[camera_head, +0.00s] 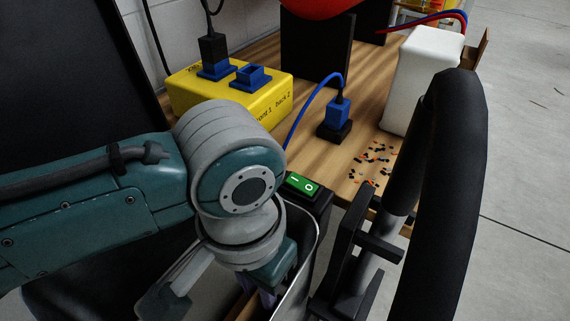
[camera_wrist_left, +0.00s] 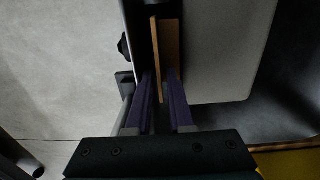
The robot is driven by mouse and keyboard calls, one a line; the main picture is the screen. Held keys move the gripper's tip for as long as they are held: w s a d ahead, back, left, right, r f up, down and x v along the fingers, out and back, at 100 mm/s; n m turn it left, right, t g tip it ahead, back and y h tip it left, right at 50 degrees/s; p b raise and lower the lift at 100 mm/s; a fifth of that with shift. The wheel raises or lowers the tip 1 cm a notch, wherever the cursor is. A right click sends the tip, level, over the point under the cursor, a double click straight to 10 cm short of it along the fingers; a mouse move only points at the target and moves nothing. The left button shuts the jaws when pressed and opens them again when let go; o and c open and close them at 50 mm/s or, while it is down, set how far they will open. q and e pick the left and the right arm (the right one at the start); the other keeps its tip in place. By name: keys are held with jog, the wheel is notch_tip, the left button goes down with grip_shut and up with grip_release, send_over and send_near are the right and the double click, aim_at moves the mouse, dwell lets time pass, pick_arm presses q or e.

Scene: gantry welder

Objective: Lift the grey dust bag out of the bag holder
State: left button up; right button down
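In the left wrist view a brown, card-like plate (camera_wrist_left: 158,60) stands edge-on between the two purple fingers of my left gripper (camera_wrist_left: 160,104). The fingers are apart, one on each side of the plate's lower end; I cannot tell whether either touches it. A large smooth grey panel (camera_wrist_left: 215,50) lies just right of it; I cannot tell whether it is the bag or the holder. In the head view my left gripper (camera_head: 258,296) points down into a pale-rimmed holder (camera_head: 300,270), its fingers mostly hidden by my wrist. The grey dust bag is not clearly visible. My right gripper is out of view.
A black box with a green switch (camera_head: 303,184) stands beside the holder. A thick black hose or handle (camera_head: 460,180) rises at the right. The wooden table (camera_head: 320,155) behind bears a yellow box (camera_head: 235,95), a blue plug (camera_head: 338,112) and a white container (camera_head: 425,75).

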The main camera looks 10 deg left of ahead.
pick_arm(q)
jog(key=shift+c, duration=0.2)
grip_shut()
jog(key=shift+w, duration=0.1)
dwell(1.1)
jog(key=shift+r, duration=0.2)
jog(key=shift+r+p, duration=3.1)
jog(key=shift+p, duration=1.1)
notch_tip(320, 180, up, 19)
jog(key=p, duration=2.1)
jog(key=shift+f, duration=0.1)
